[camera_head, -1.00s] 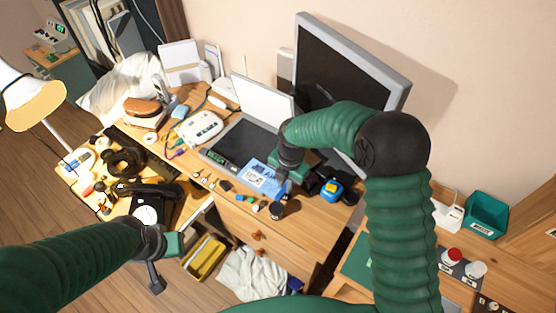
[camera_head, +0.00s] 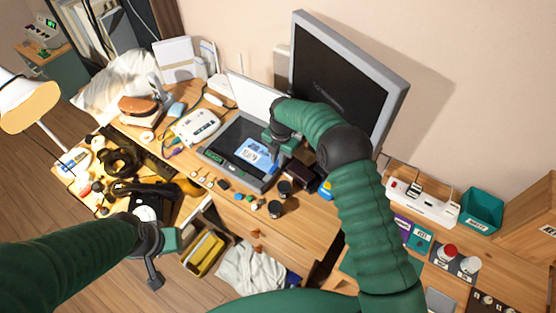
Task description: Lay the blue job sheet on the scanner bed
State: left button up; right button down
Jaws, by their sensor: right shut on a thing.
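The blue job sheet (camera_head: 256,155) lies over the right part of the dark scanner bed (camera_head: 224,146), inside its grey frame as far as I can see. The scanner's white lid (camera_head: 252,95) stands open behind. My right gripper (camera_head: 274,155) is at the sheet's right edge and shut on it; its fingertips are small and partly hidden by the wrist. My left gripper (camera_head: 158,268) hangs over the floor at the lower left, away from the scanner, and its jaws are not clear.
A large monitor (camera_head: 342,85) stands behind my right arm. Two dark cylinders (camera_head: 275,208) and several small items lie along the desk's front edge. A white device (camera_head: 194,126) sits left of the scanner. A black dial phone (camera_head: 148,198) is at the left.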

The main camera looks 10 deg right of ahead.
jog(key=shift+f, duration=0.75)
jog(key=c, duration=1.6)
grip_release()
jog(key=shift+c, duration=0.2)
jog(key=shift+r, duration=0.1)
notch_tip(320, 180, up, 12)
jog(key=b, duration=0.1)
jog(key=shift+s+d, duration=0.3)
